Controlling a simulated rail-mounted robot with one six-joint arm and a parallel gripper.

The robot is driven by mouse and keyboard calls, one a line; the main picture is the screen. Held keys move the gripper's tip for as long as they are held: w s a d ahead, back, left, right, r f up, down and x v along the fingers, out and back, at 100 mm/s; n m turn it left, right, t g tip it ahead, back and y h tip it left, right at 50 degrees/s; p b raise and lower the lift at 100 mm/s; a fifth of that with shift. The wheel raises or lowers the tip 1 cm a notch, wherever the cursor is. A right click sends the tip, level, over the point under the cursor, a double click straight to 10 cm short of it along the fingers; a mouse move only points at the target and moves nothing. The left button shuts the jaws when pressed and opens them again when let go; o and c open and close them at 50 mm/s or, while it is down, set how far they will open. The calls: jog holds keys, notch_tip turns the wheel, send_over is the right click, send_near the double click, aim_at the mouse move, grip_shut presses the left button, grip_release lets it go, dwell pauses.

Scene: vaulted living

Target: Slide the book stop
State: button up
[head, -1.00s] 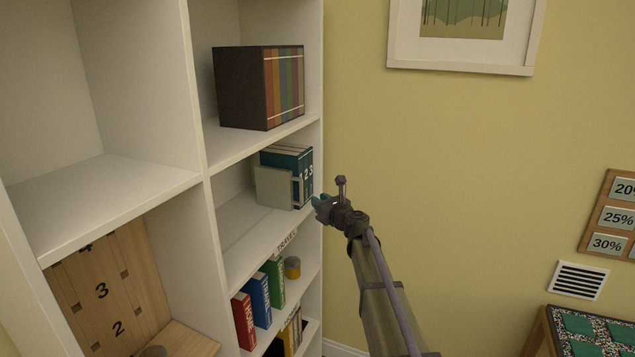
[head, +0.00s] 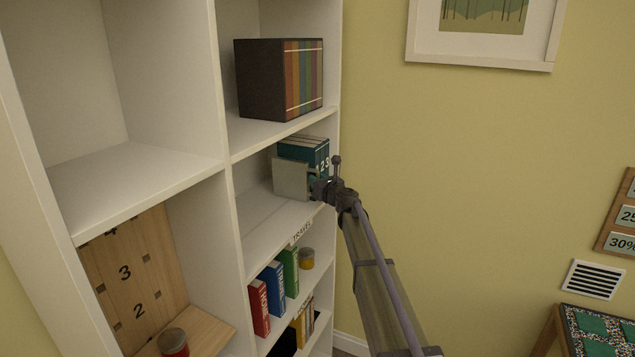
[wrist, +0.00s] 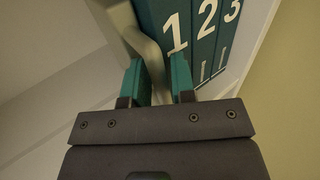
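The book stop (head: 291,180) is a pale grey-beige upright plate on the middle shelf, in front of teal books (head: 303,150) numbered 1, 2 and 3. In the wrist view its pale edge (wrist: 152,52) runs down between my two teal fingers, with the books (wrist: 205,35) close on the right. My gripper (wrist: 160,82) is at the stop's front edge; its fingers stand apart, astride the plate, with a small gap seen on the right side. In the head view my gripper (head: 318,188) partly hides the books' lower spines.
The stop's shelf (head: 255,215) is bare to the left. A shelf with a dark box of striped books (head: 280,80) is above. Red, blue and green books (head: 273,285) and a small jar (head: 307,258) stand below. The yellow wall (head: 460,150) is right.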

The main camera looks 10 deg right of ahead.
grip_shut()
jog(key=shift+s, duration=0.1)
